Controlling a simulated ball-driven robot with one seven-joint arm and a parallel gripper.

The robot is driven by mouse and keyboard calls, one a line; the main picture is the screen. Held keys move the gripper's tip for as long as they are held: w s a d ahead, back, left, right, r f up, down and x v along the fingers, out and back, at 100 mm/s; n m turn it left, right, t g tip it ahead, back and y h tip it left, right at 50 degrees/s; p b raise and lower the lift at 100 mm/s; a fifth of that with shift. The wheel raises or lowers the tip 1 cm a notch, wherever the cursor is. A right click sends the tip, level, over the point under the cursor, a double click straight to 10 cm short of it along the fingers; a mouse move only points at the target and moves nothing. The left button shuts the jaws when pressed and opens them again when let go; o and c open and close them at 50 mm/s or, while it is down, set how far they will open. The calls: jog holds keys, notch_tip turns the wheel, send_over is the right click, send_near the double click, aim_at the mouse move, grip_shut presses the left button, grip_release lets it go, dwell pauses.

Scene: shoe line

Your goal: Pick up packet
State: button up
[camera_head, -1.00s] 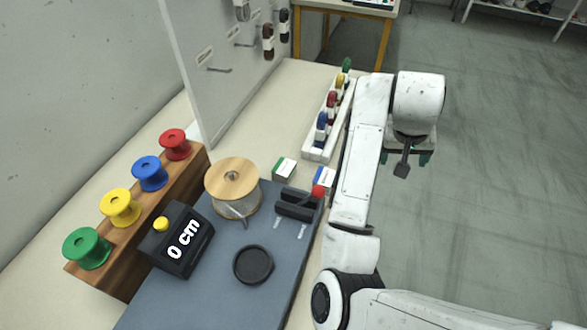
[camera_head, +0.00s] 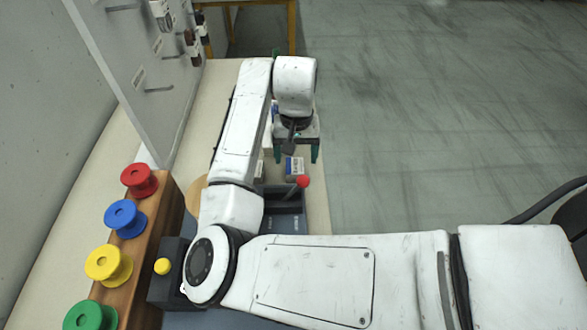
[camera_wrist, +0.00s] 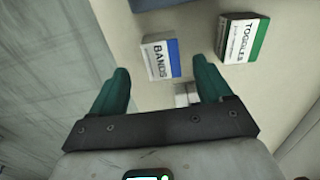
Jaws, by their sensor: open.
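A small white packet with a blue stripe, marked BANDS (camera_wrist: 160,58), lies on the cream bench top. In the head view this packet (camera_head: 295,167) is just beyond the red-knobbed lever. A second white packet with a green stripe, marked TOGGLES (camera_wrist: 242,38), lies beside it in the wrist view; in the head view my arm mostly hides it. My gripper (camera_head: 298,154) is open and empty above the bench, near the BANDS packet. In the wrist view, the green fingertips of my gripper (camera_wrist: 162,70) are spread, with the BANDS packet showing between and past them.
The lever's red knob (camera_head: 303,182) stands close in front of the packet. A wooden rack (camera_head: 149,225) with coloured spools stands at the left. A pegboard panel (camera_head: 133,60) rises at the back left. Open floor (camera_head: 430,130) lies to the right.

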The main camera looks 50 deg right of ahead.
aim_at(295, 165)
jog(key=shift+w+f+p, duration=0.2)
jog(key=shift+f+p, duration=0.2)
jog(key=shift+f, duration=2.2)
jog(key=c, duration=1.1)
jog(key=shift+r, duration=0.1)
